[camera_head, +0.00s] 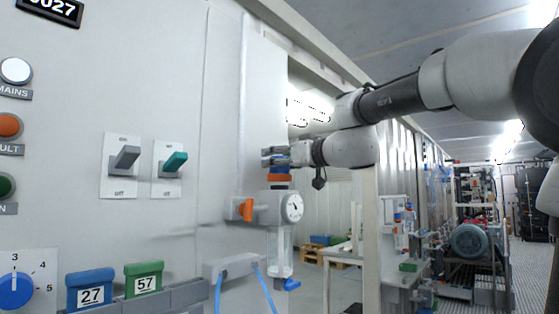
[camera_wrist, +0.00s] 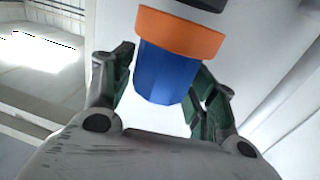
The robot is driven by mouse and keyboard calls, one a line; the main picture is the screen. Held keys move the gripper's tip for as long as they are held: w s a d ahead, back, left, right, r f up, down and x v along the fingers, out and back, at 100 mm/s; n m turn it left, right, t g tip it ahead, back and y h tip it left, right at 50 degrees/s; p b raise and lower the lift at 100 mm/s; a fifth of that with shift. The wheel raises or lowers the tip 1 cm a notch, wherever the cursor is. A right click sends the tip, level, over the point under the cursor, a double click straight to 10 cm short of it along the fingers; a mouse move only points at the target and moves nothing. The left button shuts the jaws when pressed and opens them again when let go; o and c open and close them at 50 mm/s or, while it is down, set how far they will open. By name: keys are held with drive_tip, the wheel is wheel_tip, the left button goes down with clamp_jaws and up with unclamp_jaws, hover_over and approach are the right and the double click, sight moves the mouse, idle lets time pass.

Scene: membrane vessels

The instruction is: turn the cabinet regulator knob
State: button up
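In the head view the small blue cap (camera_head: 279,171) and orange ring (camera_head: 279,178) sit on top of the grey regulator body (camera_head: 267,207), which has a round dial gauge (camera_head: 292,207). My gripper (camera_wrist: 160,92) is open, with one green-padded finger on either side of the blue cap. A gap shows at the left finger; the right finger overlaps the cap's edge, and contact there is unclear. In the head view my gripper (camera_head: 274,157) is just above the cap.
The cabinet panel at left carries toggle switches (camera_head: 125,158), tagged blocks (camera_head: 143,280) and a blue dial (camera_head: 15,290). The aisle at right holds machinery (camera_head: 470,243).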

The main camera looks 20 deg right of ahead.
drive_tip(key=c, duration=0.6)
drive_tip(key=shift+a+f+m+h, duration=0.1)
drive_tip(key=shift+f+m+h, duration=0.3)
drive_tip(key=shift+h, duration=0.2)
drive_tip(key=shift+r+m+t+h, duration=0.4)
drive_tip(key=shift+r+t+h, duration=0.05)
drive_tip(key=shift+t+h, duration=0.05)
drive_tip(key=o, duration=1)
drive_tip(key=shift+o, duration=0.2)
drive_tip(key=v, duration=1.2)
